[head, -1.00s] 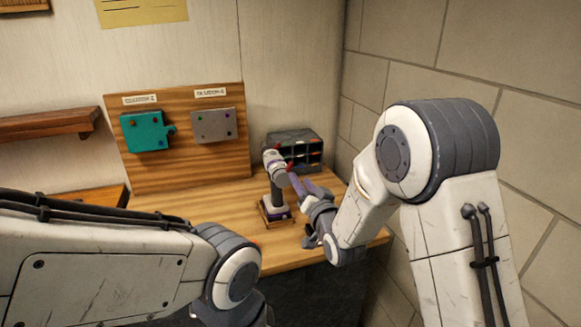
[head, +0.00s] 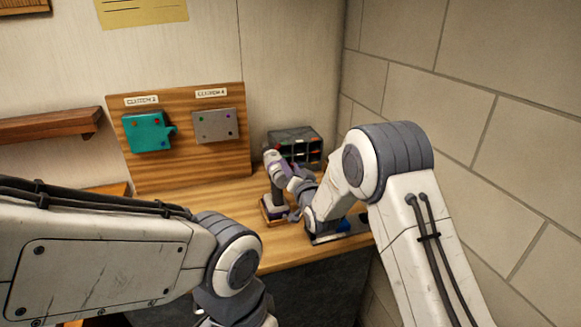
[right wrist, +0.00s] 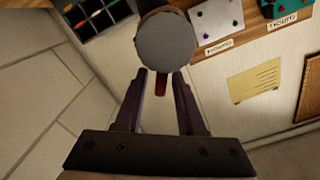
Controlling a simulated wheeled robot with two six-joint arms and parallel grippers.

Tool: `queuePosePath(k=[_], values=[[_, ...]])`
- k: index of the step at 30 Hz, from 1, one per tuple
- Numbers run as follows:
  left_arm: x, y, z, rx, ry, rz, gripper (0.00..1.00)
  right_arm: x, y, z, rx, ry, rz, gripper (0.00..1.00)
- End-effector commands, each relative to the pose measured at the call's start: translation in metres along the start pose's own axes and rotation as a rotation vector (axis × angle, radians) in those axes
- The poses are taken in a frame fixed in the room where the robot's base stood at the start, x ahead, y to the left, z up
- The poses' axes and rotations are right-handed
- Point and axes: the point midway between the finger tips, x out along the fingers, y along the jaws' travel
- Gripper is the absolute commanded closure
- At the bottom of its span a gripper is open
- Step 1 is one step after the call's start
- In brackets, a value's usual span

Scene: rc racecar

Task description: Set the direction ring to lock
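A power drill (head: 277,200) stands upright on a small base on the workbench, with its light and grey head at the top. In the right wrist view its round grey end (right wrist: 166,50) is just beyond my fingertips, with a small red part (right wrist: 161,86) below it, between the fingers. My right gripper (head: 287,171) is beside the drill head; in the right wrist view its two fingers (right wrist: 160,88) are apart, with nothing clearly gripped. I cannot make out the direction ring or its setting. My left arm shows at left, but its gripper is out of view.
A dark parts organizer (head: 295,145) stands behind the drill. A wooden board (head: 180,178) holds a teal plate (head: 147,132) and a grey plate (head: 214,126). The stone wall (head: 480,70) is close on the right.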

Motion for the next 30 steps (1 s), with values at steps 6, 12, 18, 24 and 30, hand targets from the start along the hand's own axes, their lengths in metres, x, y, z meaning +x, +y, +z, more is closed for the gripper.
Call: queuePosePath(k=[6,12,18,24,30], values=[[0.0,0.0,0.0,0.0,0.0,0.0,0.5,0.0,0.0,0.0,0.0,0.0,0.0,1.0],[0.005,0.0,0.0,0.0,0.0,0.0,0.5,0.0,0.0,0.001,-0.019,0.0,0.0,1.0],[0.021,-0.002,0.001,0.001,0.0,0.0,0.5,0.0,-0.003,0.003,-0.105,0.002,-0.001,1.0],[0.042,-0.003,0.002,0.001,0.0,0.0,0.5,0.0,-0.01,0.005,-0.243,0.003,-0.003,1.0],[0.059,-0.004,0.003,0.0,0.0,0.0,0.5,0.0,-0.015,0.006,-0.375,0.002,-0.001,1.0]])
